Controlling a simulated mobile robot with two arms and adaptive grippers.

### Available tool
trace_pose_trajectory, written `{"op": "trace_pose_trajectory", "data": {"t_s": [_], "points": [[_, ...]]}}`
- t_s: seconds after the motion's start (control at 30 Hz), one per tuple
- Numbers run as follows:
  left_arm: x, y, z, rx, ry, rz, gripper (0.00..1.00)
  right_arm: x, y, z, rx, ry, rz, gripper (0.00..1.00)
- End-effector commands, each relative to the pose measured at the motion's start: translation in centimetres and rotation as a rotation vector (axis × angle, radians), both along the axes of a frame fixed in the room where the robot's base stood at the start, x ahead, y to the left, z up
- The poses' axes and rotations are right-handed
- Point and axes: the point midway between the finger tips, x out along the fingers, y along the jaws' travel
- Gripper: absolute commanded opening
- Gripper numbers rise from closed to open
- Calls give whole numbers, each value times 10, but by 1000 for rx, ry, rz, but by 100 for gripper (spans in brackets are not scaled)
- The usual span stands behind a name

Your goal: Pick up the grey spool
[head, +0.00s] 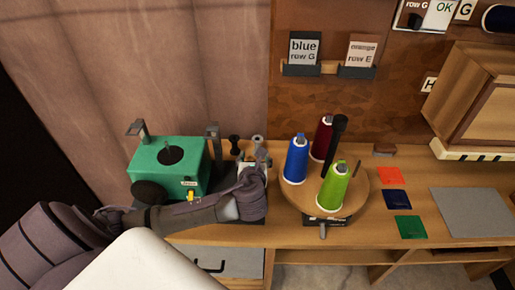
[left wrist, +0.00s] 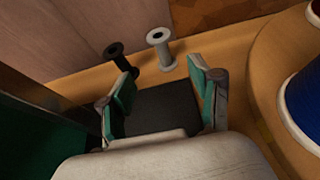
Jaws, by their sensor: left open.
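The grey spool (left wrist: 160,48) stands upright on the wooden bench near the back wall in the left wrist view. It also shows in the head view (head: 258,142), its lower part hidden by my gripper. A black spool (left wrist: 118,57) stands just left of it and also shows in the head view (head: 235,144). My left gripper (left wrist: 162,78) is open and empty, its two green-padded fingers pointing toward the spools. The grey spool is beyond the fingertips and apart from them. In the head view my left gripper (head: 254,160) is just in front of the grey spool. My right gripper is not in view.
A green machine (head: 168,165) stands close on the left of the gripper. On the right is a round wooden turntable (head: 300,196) with blue (head: 296,160), green (head: 334,186) and dark red (head: 321,138) thread cones. Coloured cards (head: 390,175) lie farther right.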

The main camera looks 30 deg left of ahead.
Motion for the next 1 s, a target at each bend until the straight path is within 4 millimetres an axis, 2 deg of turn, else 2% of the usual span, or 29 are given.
{"op": "trace_pose_trajectory", "data": {"t_s": [0.1, 0.3, 0.5, 0.8, 1.0], "points": [[20, 13, -9, 0, -1, 4, 63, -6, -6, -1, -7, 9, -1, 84], [45, 28, -20, -1, -1, 4, 63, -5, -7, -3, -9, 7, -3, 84], [56, 34, -24, -3, -1, 3, 63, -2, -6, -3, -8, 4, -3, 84], [93, 52, -33, -4, 0, 3, 63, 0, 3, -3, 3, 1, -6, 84], [97, 54, -36, -3, 0, 2, 63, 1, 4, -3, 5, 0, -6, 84]]}}
